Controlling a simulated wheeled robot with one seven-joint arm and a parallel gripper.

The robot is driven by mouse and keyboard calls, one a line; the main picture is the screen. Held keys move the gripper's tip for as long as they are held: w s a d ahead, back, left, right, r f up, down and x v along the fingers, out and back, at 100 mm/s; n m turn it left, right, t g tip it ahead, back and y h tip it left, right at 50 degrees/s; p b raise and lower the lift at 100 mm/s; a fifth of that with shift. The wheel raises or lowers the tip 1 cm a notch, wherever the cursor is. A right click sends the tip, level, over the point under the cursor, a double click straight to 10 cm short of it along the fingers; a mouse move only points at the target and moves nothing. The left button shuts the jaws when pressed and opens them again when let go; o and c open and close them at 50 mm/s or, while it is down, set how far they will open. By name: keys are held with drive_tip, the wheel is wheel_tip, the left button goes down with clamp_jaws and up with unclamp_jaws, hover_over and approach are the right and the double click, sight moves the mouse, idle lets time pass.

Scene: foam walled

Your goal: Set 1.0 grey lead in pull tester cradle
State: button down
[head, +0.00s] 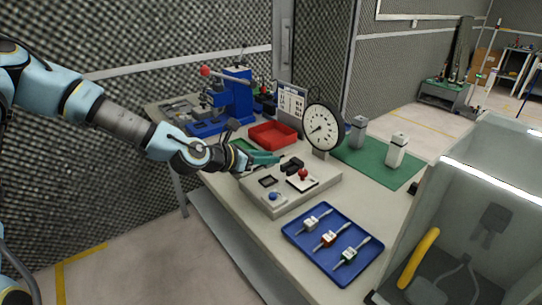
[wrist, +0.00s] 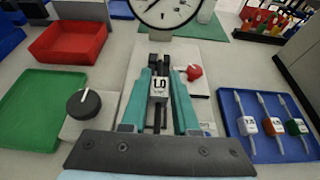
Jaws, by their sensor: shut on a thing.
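The grey lead (wrist: 159,88), a small block with a white label reading 1.0, sits between the teal fingers of my gripper (wrist: 160,75) in the wrist view. The gripper is shut on it. In the head view my gripper (head: 276,159) is over the pull tester (head: 262,193), near its black cradle (head: 292,165). In the wrist view the black cradle (wrist: 159,62) lies just beyond and around the lead's far end. I cannot tell whether the lead touches the cradle. The lead is not clearly visible in the head view.
A dial gauge (head: 323,127) stands behind the cradle. A red knob (head: 303,173) is beside it. A blue tray (head: 296,238) holds three other leads. A red bin (head: 273,135) and green tray (wrist: 42,105) lie left. A clear-walled box (head: 470,210) stands right.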

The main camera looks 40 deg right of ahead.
sight(264, 184)
drive_tip(key=shift+f+b, duration=1.15)
drive_tip(key=shift+f, duration=1)
drive_tip(key=shift+a+f+b, duration=0.1)
drive_tip(key=shift+f+b, duration=0.2)
drive_tip(key=shift+f, duration=0.4)
drive_tip(key=c, duration=0.6)
unclamp_jaws()
drive_tip(key=shift+w+a+r, duration=0.1)
drive_tip(key=shift+a+r, duration=0.05)
drive_tip(key=shift+a, duration=0.35)
drive_tip(key=shift+b+v, duration=0.3)
drive_tip(key=shift+v, duration=4.6)
